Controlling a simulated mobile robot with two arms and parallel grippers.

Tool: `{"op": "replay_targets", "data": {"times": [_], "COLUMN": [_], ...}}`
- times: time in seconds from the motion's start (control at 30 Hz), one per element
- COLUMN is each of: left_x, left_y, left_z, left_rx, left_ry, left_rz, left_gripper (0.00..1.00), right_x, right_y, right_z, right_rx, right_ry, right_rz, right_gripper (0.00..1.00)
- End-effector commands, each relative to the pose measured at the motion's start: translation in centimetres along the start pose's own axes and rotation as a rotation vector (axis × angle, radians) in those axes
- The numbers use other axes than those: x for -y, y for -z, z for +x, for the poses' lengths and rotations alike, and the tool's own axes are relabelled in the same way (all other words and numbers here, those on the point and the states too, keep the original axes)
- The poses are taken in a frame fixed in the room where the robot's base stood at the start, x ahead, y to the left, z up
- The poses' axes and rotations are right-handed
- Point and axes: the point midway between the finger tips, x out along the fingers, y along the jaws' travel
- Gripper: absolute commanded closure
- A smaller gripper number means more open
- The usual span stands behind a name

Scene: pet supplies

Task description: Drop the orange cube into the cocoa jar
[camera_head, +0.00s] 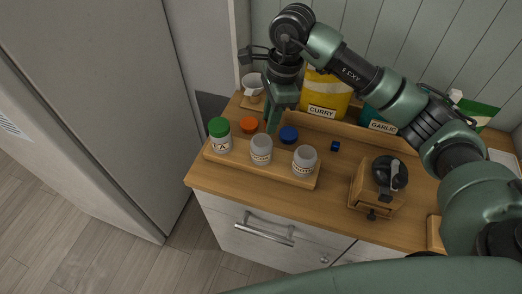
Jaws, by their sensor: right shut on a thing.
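My right gripper (271,127) points down over the back of the wooden tray (245,161), behind the middle jar. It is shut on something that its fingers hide. I cannot make out an orange cube. Two grey jars without coloured lids, a middle jar (261,150) and a right jar (305,162), stand upright on the tray. A green-lidded jar (220,136) stands at its left end. The labels are too small to read, so I cannot tell which is the cocoa jar. My left gripper is out of view.
An orange round lid (249,124) and a blue round lid (288,134) lie behind the jars. A small blue cube (335,146) lies right of them. A wooden grinder (378,187), white mug (252,84) and yellow curry bag (327,97) stand on the counter (330,205).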

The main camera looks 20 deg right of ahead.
Motion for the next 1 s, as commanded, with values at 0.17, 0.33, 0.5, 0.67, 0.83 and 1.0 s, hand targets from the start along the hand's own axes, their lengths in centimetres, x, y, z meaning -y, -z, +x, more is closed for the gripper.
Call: {"op": "replay_targets", "data": {"times": [0.17, 0.33, 0.5, 0.67, 0.83, 1.0], "left_x": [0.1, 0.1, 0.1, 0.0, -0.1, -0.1], "left_y": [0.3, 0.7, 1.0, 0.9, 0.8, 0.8], "left_z": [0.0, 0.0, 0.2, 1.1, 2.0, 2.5], "left_rx": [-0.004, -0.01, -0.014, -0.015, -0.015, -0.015], "left_ry": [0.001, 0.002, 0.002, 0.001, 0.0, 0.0], "left_rz": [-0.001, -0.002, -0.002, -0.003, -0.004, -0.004], "left_gripper": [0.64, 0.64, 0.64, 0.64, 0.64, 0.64], "right_x": [0.0, 0.0, 0.0, 0.1, 0.1, 0.1], "right_y": [0.0, 0.0, 0.0, 0.0, 0.0, 0.0], "right_z": [0.0, 0.0, -0.3, -2.2, -5.2, -7.2], "right_rx": [0.0, 0.0, 0.001, 0.001, 0.0, 0.001], "right_ry": [0.0, 0.0, 0.001, 0.004, 0.004, 0.003], "right_rz": [0.0, 0.0, 0.0, 0.0, -0.001, 0.001], "right_gripper": [0.54, 0.54, 0.54, 0.54, 0.54, 0.54]}}
